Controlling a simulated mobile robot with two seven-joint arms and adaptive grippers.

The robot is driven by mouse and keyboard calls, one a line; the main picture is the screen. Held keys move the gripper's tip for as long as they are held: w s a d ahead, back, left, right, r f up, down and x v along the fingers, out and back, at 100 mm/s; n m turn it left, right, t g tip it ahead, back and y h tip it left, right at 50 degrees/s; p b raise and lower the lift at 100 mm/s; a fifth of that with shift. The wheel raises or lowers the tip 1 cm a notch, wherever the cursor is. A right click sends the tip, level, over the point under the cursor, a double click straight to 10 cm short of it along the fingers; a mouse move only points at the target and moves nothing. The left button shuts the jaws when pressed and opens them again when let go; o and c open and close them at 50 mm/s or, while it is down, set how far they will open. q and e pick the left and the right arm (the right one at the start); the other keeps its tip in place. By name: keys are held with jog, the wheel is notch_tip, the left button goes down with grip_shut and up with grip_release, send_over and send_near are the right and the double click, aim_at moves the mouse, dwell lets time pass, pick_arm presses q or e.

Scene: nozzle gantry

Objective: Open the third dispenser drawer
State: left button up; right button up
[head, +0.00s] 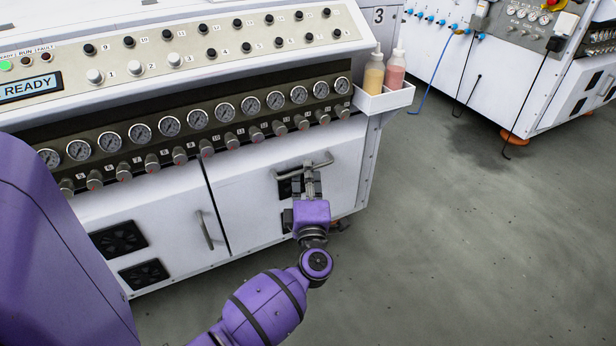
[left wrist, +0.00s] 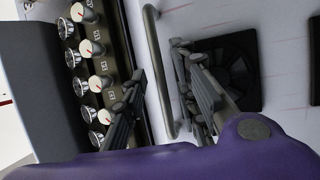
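A white cabinet front panel (head: 260,215) with a grey bar handle (head: 304,171) is on the right half of the machine. It looks flush with the cabinet. I cannot tell whether this is the third dispenser drawer. My left gripper (head: 312,182) is at this handle, its fingers pointing to the panel. In the left wrist view, the handle (left wrist: 161,75) lies between the two spread fingers of the gripper (left wrist: 165,98), with gaps visible beside it. The gripper looks open and not clamped. It hides part of the panel and a black vent behind it. My right gripper is not in view.
Gauges (head: 224,112) and knobs run above the panel. A neighbouring panel (head: 165,220) has its own handle (head: 205,230) and vents. A white tray (head: 385,98) with two bottles hangs at the machine's right corner. Clear grey floor (head: 470,230) lies to the right.

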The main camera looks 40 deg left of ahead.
pick_arm(q)
grip_shut()
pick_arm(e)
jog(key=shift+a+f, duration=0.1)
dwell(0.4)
